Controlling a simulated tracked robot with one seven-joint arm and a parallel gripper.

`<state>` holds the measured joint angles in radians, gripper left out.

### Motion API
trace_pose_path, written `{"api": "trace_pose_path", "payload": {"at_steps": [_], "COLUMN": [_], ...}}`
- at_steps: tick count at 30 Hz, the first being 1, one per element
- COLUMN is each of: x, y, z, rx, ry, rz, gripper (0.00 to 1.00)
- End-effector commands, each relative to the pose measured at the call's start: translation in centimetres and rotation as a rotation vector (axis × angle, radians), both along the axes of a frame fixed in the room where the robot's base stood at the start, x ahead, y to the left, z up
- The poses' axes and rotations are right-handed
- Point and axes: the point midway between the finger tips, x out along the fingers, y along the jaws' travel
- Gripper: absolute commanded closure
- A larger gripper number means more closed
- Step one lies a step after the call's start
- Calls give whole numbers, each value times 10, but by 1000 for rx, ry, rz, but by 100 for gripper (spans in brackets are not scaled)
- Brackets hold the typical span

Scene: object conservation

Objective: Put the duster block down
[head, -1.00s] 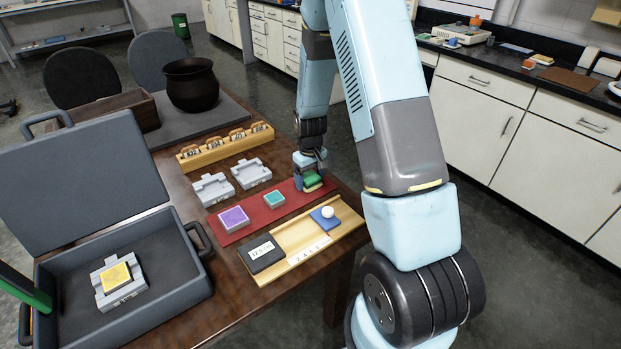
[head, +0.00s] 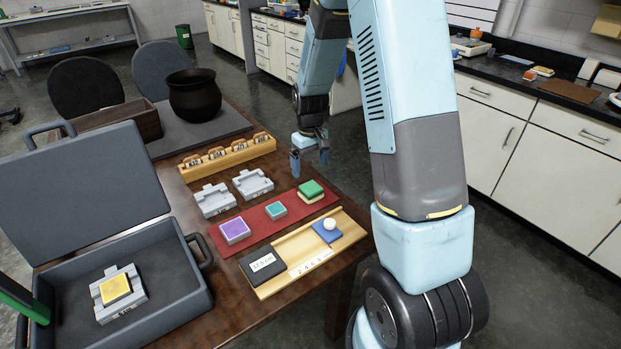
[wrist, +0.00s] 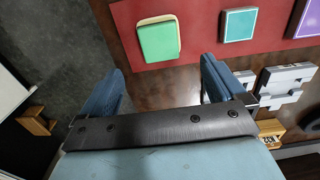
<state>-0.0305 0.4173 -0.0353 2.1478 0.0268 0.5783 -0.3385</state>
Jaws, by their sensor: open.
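The duster block (head: 311,190), green on top with a pale layer beneath, lies on the right end of the red mat (head: 251,224). It also shows in the wrist view (wrist: 160,40), on the red mat near its edge. My gripper (head: 310,163) is open and empty above the table's far right edge, behind the duster block and apart from it. In the wrist view my two blue fingers (wrist: 160,92) are spread wide with nothing between them. A teal block (head: 276,209) and a purple block (head: 235,230) lie on the same mat, left of the duster block.
A wooden tray (head: 345,233) with a white ball on a blue pad and a dark labelled block lies in front of the mat. Grey holders (head: 214,200) and a wooden rack (head: 226,157) stand behind it. An open grey case (head: 180,316) holds a yellow block in a holder.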

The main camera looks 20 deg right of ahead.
Motion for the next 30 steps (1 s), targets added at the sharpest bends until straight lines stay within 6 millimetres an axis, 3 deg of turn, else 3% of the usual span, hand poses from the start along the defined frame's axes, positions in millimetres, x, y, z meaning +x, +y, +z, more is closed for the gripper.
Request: {"api": "trace_pose_path", "payload": {"at_steps": [3, 13, 16, 30], "x": [1, -3, -10, -94], "y": [0, -1, 0, 0], "z": [20, 49, 71, 195], "rx": [0, 1, 3, 20], "ry": [-4, -12, -37, -202], "rz": [0, -6, -20, -123], "gripper": [3, 3, 3, 3]}}
